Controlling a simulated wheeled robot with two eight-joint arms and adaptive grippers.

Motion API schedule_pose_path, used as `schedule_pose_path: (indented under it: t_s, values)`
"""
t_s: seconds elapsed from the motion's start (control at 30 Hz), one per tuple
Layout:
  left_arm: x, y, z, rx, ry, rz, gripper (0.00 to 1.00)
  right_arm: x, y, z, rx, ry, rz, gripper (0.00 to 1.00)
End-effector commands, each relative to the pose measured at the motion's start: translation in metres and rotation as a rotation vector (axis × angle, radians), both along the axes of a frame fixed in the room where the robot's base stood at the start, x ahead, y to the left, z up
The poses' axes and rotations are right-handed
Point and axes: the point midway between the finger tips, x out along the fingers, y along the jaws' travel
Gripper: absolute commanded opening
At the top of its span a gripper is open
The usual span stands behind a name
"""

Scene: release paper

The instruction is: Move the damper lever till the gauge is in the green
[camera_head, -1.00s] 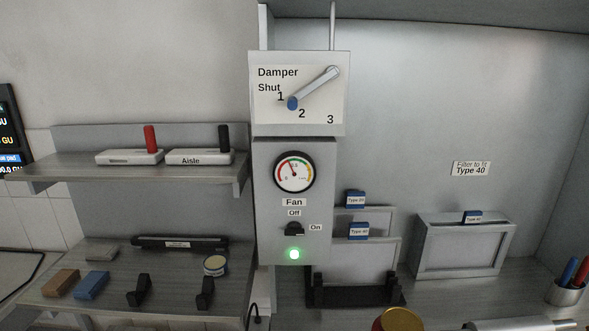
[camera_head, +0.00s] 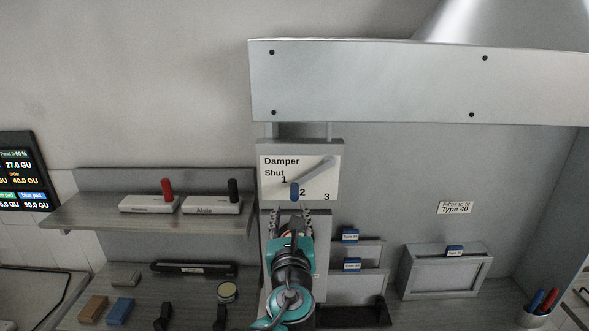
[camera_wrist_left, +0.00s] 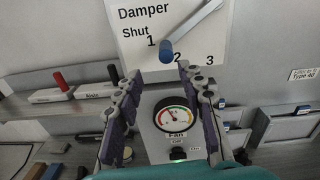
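The damper lever is a grey bar (camera_head: 318,172) with a blue knob (camera_head: 294,191) at its lower left end, on the white Damper panel (camera_head: 275,185). The knob sits between marks 1 and 2; it also shows in the left wrist view (camera_wrist_left: 167,48). The gauge (camera_wrist_left: 175,114) is below the panel, seen between my fingers in the wrist view. Its needle is too small to read surely; my arm hides the gauge in the head view. My left gripper (camera_head: 290,213) is open and empty, fingertips just below the knob (camera_wrist_left: 158,71). My right gripper is not in view.
A fan switch (camera_wrist_left: 178,153) is below the gauge. A shelf (camera_head: 95,213) with a red-handled and a black-handled block is at left. Framed filters (camera_head: 445,272) stand at right. A metal hood edge (camera_head: 400,82) spans above the panel.

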Motion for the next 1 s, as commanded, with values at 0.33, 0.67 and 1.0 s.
schedule_pose_path:
  t_s: [0.33,0.67,1.0]
  values:
    - [0.038,-0.01,0.01,0.073,-0.02,-0.019,0.39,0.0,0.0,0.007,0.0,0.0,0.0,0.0]
    - [0.077,-0.01,0.01,0.07,-0.019,-0.019,0.39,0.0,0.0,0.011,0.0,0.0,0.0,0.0]
    - [0.079,-0.01,0.009,0.069,-0.019,-0.02,0.26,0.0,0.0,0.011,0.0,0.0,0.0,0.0]
